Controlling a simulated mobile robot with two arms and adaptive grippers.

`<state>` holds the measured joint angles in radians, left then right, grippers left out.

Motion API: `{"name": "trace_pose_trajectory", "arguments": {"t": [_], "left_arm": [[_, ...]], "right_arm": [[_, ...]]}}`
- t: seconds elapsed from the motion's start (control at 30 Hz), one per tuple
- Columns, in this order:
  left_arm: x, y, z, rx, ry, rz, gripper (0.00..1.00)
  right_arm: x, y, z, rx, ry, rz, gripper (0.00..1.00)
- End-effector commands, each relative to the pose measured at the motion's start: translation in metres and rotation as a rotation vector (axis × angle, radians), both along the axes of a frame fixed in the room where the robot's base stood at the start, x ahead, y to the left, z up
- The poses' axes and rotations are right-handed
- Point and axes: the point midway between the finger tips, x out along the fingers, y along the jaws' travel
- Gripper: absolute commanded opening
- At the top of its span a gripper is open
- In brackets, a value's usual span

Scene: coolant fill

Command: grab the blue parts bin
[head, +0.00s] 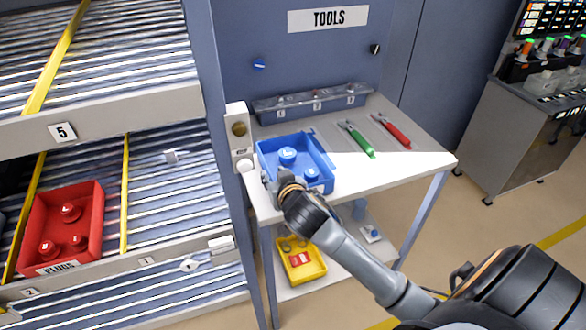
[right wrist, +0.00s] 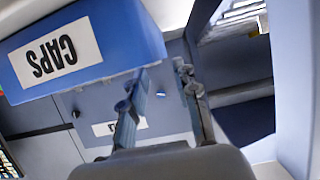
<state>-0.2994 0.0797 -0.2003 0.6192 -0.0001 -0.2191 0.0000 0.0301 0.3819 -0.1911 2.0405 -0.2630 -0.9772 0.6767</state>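The blue parts bin (head: 286,142) stands on the white table in the head view, with blue caps inside. In the right wrist view the blue bin (right wrist: 132,35) fills the upper left, and its CAPS label appears upside down. My right gripper (head: 272,184) is at the bin's near left corner in the head view, and my wrist hides part of the bin's front. In the right wrist view the right gripper (right wrist: 162,68) is open, with a gap between its fingers. One fingertip is close to the bin's edge; I cannot tell whether they touch. My left gripper is not in view.
A red bin (head: 38,228) sits on the roller shelf at left. A yellow bin (head: 312,268) is on the table's lower shelf. A green tool (head: 360,141) and a red tool (head: 394,131) lie right of the blue bin. A lidded tray (head: 312,103) stands behind it.

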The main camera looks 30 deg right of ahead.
Motion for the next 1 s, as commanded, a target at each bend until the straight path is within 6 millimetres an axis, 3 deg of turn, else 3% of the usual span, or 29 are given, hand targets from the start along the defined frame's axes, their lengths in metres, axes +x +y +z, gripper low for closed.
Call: {"name": "trace_pose_trajectory", "arguments": {"t": [0.27,0.6,0.9,1.0], "left_arm": [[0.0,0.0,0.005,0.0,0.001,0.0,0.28],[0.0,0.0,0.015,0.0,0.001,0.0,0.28],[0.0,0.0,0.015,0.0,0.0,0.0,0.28],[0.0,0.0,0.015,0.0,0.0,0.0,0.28]], "right_arm": [[0.018,-0.003,-0.006,0.0,0.0,0.0,0.3],[0.055,-0.01,-0.023,-0.001,-0.001,0.0,0.3],[0.058,-0.011,-0.025,-0.001,0.0,0.001,0.3],[0.058,-0.011,-0.025,-0.001,0.0,0.001,0.1]]}}
